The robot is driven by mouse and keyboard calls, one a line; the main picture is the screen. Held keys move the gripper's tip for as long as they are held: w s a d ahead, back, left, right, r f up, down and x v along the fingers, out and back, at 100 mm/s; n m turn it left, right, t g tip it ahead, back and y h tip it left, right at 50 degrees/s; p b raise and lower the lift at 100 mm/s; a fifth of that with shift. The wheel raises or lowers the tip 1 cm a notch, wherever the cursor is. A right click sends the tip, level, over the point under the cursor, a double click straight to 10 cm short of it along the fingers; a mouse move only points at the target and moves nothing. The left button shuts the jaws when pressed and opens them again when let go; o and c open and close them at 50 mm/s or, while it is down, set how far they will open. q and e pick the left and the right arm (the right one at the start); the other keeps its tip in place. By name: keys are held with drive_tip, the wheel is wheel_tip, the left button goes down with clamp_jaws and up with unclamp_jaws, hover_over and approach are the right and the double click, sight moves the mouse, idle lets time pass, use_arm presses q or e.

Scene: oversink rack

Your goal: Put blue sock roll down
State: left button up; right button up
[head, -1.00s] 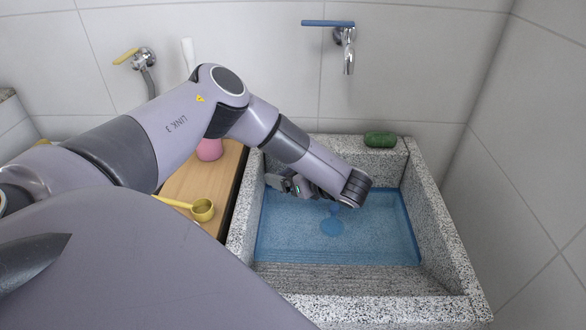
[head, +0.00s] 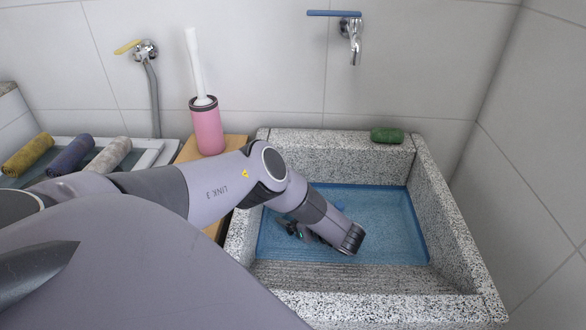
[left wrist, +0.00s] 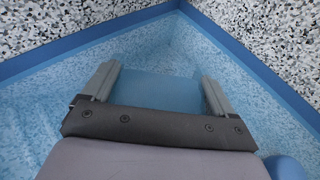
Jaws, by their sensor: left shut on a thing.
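My left gripper (head: 288,228) reaches down into the stone sink (head: 458,240), low over its blue floor area. In the left wrist view my left gripper (left wrist: 160,90) has its fingers apart, shut on a plain blue thing (left wrist: 160,88), which I take for the blue sock roll. It lies between the two fingers, low in the sink near a corner. Its ends and underside are hidden, so I cannot tell whether it touches the bottom. In the head view the gripper and arm mostly hide it. My right gripper is not in view.
A pink brush holder (head: 207,128) stands on the wooden board left of the sink. Olive (head: 28,155), dark blue (head: 71,154) and grey (head: 108,155) rolls lie on a rack at far left. A green object (head: 386,135) sits on the back rim, below the tap (head: 353,45).

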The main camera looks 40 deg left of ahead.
use_arm(q)
drive_tip(key=shift+f+b, duration=0.45)
drive_tip(key=shift+f, duration=0.2)
drive_tip(key=o, duration=0.8)
drive_tip(key=shift+r+p, duration=0.4)
drive_tip(key=shift+r, duration=0.1)
drive_tip(key=v, duration=1.2)
drive_tip(key=shift+r+p, duration=0.25)
drive_tip(key=shift+p, duration=0.1)
drive_tip(key=shift+w, duration=0.1)
